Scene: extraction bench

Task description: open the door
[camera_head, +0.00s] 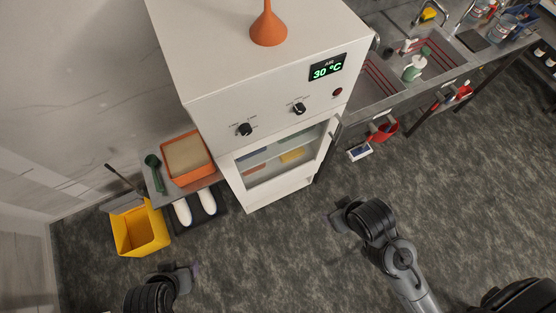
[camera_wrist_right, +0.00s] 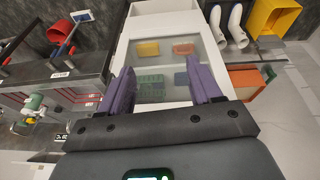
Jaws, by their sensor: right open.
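A white cabinet (camera_head: 240,70) stands in the middle of the head view, with a green display and two black knobs. Its glass-windowed door (camera_head: 245,187) is on the lower front and looks shut. The door handle (camera_head: 335,133) is near its right edge. The door also shows in the right wrist view (camera_wrist_right: 125,50). My right gripper (camera_head: 338,218) is apart from the door, to its lower right. In the right wrist view its purple fingers (camera_wrist_right: 160,88) are spread with nothing between them. My left gripper (camera_head: 192,275) is low at the left, away from the door; its opening is unclear.
Coloured items show behind the glass. An orange tray (camera_head: 205,168), white boots (camera_head: 182,212) and a yellow bin (camera_head: 160,228) are left of the cabinet. A sink bench (camera_head: 400,105) and a red bucket (camera_head: 384,134) are on the right. The floor before the cabinet is clear.

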